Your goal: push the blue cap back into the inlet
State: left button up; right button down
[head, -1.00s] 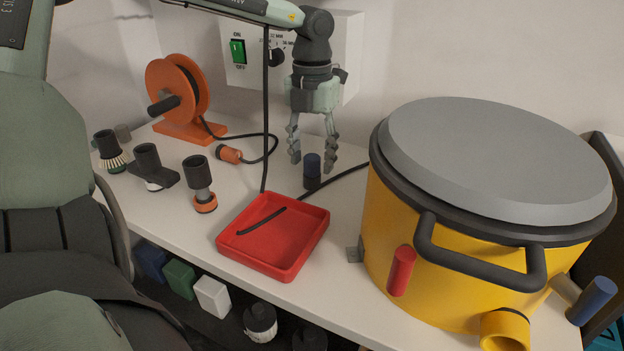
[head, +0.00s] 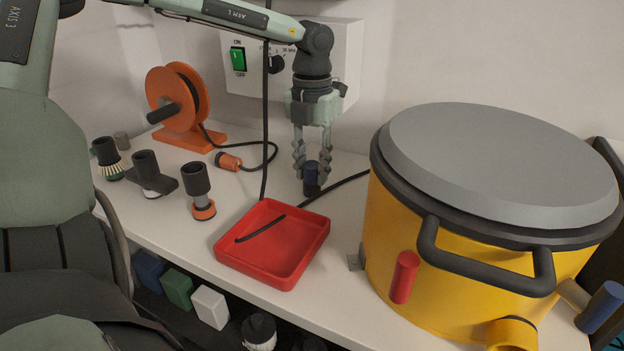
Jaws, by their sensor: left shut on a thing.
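My right gripper is not in view.
The red tray (head: 225,249) holds a black rod. Several dark nozzles (head: 196,180) stand at the left, near an orange cable reel (head: 165,105).

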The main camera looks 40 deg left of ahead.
pick_arm(q)
grip_shut()
jog(key=shift+r+p, duration=1.15)
jog(key=shift+r, duration=1.35)
